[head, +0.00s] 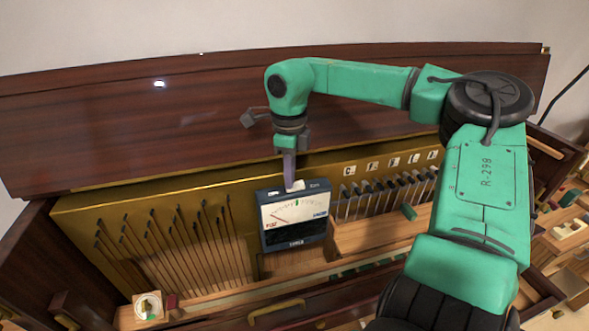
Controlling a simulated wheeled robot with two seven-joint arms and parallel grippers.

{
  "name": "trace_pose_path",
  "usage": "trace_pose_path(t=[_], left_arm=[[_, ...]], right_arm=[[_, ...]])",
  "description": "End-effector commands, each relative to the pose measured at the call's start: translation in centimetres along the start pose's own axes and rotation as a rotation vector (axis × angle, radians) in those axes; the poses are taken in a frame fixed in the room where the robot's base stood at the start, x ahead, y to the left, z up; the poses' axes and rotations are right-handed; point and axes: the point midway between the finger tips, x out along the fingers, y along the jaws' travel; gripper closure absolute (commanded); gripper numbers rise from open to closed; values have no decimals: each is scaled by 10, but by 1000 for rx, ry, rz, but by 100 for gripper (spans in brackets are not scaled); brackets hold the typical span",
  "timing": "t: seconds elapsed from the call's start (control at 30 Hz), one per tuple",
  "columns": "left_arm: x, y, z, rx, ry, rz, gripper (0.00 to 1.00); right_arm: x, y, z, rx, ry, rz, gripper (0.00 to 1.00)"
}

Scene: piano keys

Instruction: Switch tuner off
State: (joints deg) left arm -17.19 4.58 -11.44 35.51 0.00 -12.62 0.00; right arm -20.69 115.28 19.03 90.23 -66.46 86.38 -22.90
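The tuner (294,234) is a dark blue box with a white dial face. It stands upright, leaning slightly back, in the middle of the piano's opened front. Its needle points to the left side of the dial, and a small green mark shows at the dial's top. My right gripper (290,186) points down at the tuner's top edge, at or very near a small pale part there. I cannot tell whether it touches. Its fingers look like one narrow purplish piece, with no gap seen between them. My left gripper is not in view.
Thin rods (175,245) stand left of the tuner, and a row of dark hammers (385,192) stands right of it below lettered labels. A wooden lid (180,125) rises behind. A small round dial (148,306) sits at lower left. Loose pieces lie at far right.

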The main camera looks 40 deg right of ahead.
Motion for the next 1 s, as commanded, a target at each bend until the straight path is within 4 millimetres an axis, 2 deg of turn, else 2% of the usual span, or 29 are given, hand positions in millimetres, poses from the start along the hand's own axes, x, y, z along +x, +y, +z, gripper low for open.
trace_pose_path(t=[0.47,0.7,1.0], left_arm=[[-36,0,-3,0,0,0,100],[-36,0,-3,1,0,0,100],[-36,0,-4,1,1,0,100]], right_arm=[[-48,0,0,-1,4,1,100],[-67,0,0,0,3,0,100],[-68,0,0,0,3,2,100]])
